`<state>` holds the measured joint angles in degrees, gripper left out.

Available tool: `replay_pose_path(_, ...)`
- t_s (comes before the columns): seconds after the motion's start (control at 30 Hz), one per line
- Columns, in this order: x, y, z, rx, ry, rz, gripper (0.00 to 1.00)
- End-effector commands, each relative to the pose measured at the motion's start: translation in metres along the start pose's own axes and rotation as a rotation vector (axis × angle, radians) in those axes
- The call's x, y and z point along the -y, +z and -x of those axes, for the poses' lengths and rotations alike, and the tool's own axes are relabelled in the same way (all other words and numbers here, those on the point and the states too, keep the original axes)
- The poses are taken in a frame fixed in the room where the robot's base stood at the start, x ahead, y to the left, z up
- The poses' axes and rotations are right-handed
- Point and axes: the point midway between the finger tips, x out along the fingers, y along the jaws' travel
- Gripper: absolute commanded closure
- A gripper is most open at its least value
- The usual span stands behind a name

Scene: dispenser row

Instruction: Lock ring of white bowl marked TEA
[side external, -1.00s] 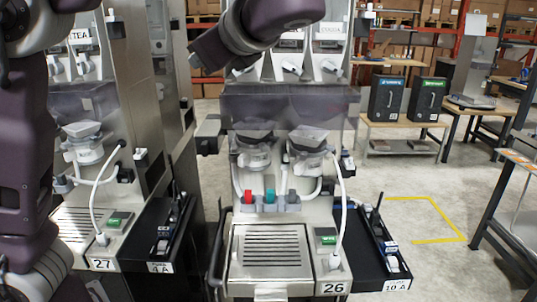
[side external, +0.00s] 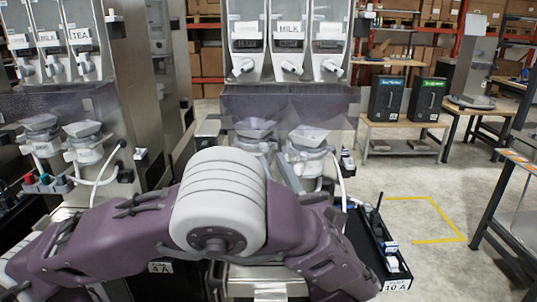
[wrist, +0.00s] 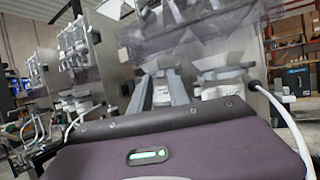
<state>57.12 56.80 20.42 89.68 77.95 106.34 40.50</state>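The TEA label (side external: 81,35) is on the right-hand canister of the left machine. Below it is a white bowl (side external: 83,130) with a white round body and a hose. No mark on the bowl itself is readable, and its ring cannot be made out. My gripper (wrist: 160,78) is at the right machine, apart from that bowl. Its two grey fingers are spread, with part of a white bowl (wrist: 158,69) of the right machine showing between or behind them. Contact cannot be told. In the side view the fingers rise in front of the right machine's bowls.
The right machine's other bowl (side external: 309,136) is close to my fingers. A translucent cover (side external: 290,105) hangs above the bowls. A white hose (side external: 339,178) is at the right. A black tray (side external: 383,252) marked 10 A lies at lower right.

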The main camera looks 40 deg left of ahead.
Motion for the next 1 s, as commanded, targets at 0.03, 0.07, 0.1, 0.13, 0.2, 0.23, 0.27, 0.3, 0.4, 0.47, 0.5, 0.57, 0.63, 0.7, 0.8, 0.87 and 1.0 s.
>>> replay_pose_path(0.03, 0.0, 0.0, -0.01, -0.001, 0.002, -0.001, 0.78)
replay_pose_path(0.07, -0.001, 0.0, -0.015, -0.001, 0.002, -0.001, 0.78)
replay_pose_path(0.1, 0.0, 0.0, -0.021, 0.0, 0.002, -0.001, 0.78)
replay_pose_path(0.13, 0.0, 0.001, -0.025, 0.0, 0.002, 0.0, 0.78)
replay_pose_path(0.2, 0.0, 0.001, -0.031, -0.001, 0.0, 0.001, 0.78)
replay_pose_path(0.23, 0.0, 0.001, -0.032, -0.001, 0.0, 0.001, 0.78)
replay_pose_path(0.27, 0.0, 0.001, -0.033, -0.001, 0.0, 0.0, 0.78)
replay_pose_path(0.3, 0.0, 0.001, -0.034, -0.001, 0.0, 0.0, 0.78)
replay_pose_path(0.4, 0.0, 0.001, -0.034, 0.0, -0.001, 0.001, 0.78)
replay_pose_path(0.47, 0.0, 0.001, -0.034, -0.001, -0.001, 0.001, 0.78)
replay_pose_path(0.5, 0.0, 0.001, -0.034, -0.001, -0.001, 0.001, 0.84)
replay_pose_path(0.57, 0.0, 0.001, -0.034, -0.001, -0.001, 0.001, 0.96)
replay_pose_path(0.63, 0.0, 0.001, -0.034, -0.001, -0.001, 0.001, 1.0)
replay_pose_path(0.7, 0.0, 0.001, -0.034, -0.001, -0.001, 0.001, 1.0)
replay_pose_path(0.8, 0.0, 0.001, -0.034, -0.001, -0.002, 0.001, 1.0)
replay_pose_path(0.87, 0.0, 0.001, -0.034, 0.0, -0.006, 0.002, 1.0)
replay_pose_path(1.0, -0.003, 0.001, -0.034, 0.0, -0.038, 0.014, 1.0)
